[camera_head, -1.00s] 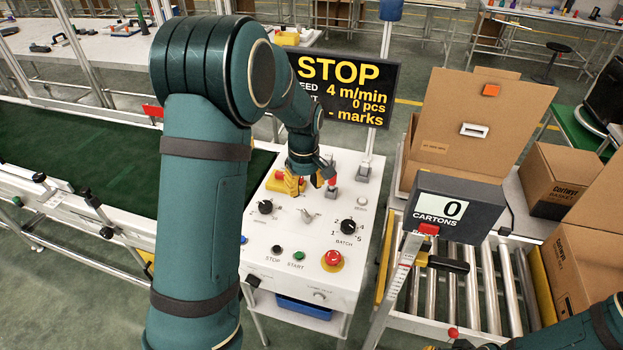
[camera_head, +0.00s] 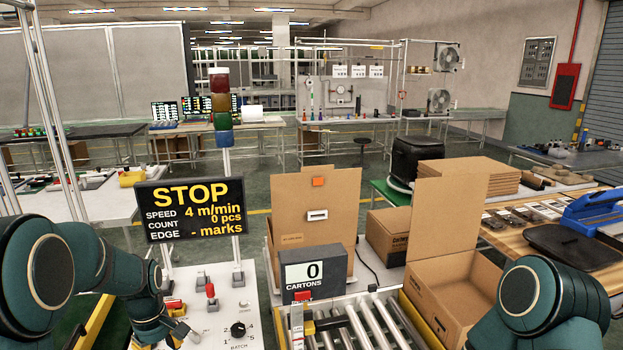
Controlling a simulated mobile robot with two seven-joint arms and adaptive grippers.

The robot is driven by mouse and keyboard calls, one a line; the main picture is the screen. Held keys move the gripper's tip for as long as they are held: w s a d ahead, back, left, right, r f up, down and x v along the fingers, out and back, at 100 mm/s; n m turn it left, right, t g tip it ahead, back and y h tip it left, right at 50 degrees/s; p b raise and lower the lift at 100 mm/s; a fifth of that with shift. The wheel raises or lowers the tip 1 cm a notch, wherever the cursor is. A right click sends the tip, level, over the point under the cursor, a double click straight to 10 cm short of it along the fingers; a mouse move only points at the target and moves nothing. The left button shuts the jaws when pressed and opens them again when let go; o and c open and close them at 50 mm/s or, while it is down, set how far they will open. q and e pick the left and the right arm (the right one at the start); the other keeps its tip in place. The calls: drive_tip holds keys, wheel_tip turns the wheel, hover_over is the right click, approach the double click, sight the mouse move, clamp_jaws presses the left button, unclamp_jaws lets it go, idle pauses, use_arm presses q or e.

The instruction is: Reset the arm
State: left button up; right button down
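My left arm comes in from the left edge and bends down over the white control panel (camera_head: 221,314). The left gripper (camera_head: 176,332) is low over the panel's left side, small and partly hidden by the wrist, so its fingers cannot be made out. My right arm fills the bottom right corner in front of the open carton, and its gripper is out of the frame. A red-topped lever (camera_head: 211,291) and a black batch dial (camera_head: 238,330) show on the panel.
The display (camera_head: 192,208) reads STOP, 4 m/min, 0 pcs. The carton counter (camera_head: 313,275) reads 0 beside the roller conveyor (camera_head: 362,325). An open carton (camera_head: 440,305) stands at the right, near a table with a blue device (camera_head: 595,212).

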use_arm(q)
drive_tip(key=s+d+f+m+h, duration=0.1)
drive_tip(key=s+d+f+m, duration=0.35)
drive_tip(key=d+f, duration=0.6)
drive_tip(key=s+d+f+m+t+h, duration=0.1)
drive_tip(key=s+d+f+m+h, duration=0.1)
drive_tip(key=s+d+f+m, duration=0.3)
drive_tip(key=s+d+f, duration=0.4)
drive_tip(key=s+d, duration=0.2)
drive_tip(key=s, duration=0.2)
drive_tip(key=shift+d+f+t+h, duration=0.2)
drive_tip(key=shift+t+h, duration=0.1)
drive_tip(key=shift+h, duration=0.1)
drive_tip(key=shift+s+m, duration=0.1)
drive_tip(key=shift+m, duration=0.15)
